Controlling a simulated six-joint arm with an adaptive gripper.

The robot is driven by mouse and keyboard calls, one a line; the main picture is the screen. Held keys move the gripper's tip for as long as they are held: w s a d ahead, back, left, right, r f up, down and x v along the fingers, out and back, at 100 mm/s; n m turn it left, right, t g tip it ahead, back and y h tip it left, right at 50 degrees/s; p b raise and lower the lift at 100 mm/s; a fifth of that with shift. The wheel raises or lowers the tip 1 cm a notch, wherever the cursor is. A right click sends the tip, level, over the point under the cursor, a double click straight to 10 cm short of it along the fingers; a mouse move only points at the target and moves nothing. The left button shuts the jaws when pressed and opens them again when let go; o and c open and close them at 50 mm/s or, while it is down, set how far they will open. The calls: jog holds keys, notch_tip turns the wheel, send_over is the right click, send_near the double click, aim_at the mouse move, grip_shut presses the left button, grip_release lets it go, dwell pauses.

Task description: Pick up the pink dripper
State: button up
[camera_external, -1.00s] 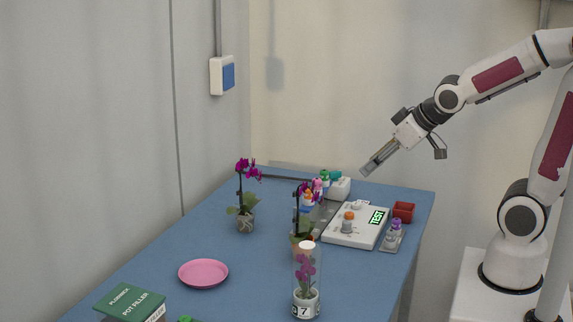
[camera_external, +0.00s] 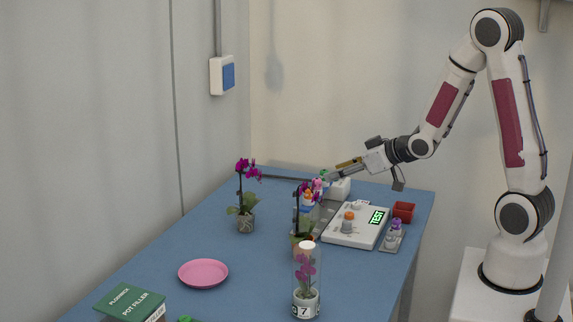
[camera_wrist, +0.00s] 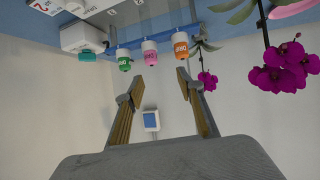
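The pink dripper (camera_wrist: 150,52) stands in a row between a green dripper (camera_wrist: 124,58) and an orange dripper (camera_wrist: 181,46) in the wrist view, which is turned upside down. In the external view the pink dripper (camera_external: 317,185) is small and partly crowded by orchid flowers. My gripper (camera_external: 340,171) is level above the back of the table, close to the row. In the wrist view my gripper (camera_wrist: 160,79) has its two fingers apart with nothing between them. The pink cap lies just past the fingertips, roughly in line with the gap, apart from both fingers.
A white box (camera_external: 339,189) with a teal cap stands beside the row. Potted orchids (camera_external: 246,213) stand to the left and in front. A white device (camera_external: 356,226), a red pot (camera_external: 403,211) and a pink plate (camera_external: 203,274) are on the blue table (camera_external: 235,300).

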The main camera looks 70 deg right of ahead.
aim_at(317, 179)
jog(key=shift+w+d+f+t, duration=0.25)
jog(key=shift+d+f, duration=0.15)
jog(key=shift+f, duration=0.15)
jog(key=shift+w+d+f+t, duration=0.15)
jog(key=shift+w+d+f, duration=0.05)
jog(key=shift+d+f, duration=0.25)
jog(key=shift+w+f, duration=0.1)
jog(key=shift+x, duration=1.15)
jog(key=shift+w, duration=0.1)
jog(key=shift+d+x, duration=0.15)
jog(key=shift+x, duration=1.1)
jog(key=shift+d+x, duration=0.15)
jog(key=shift+x, duration=1.15)
jog(key=c, duration=0.9)
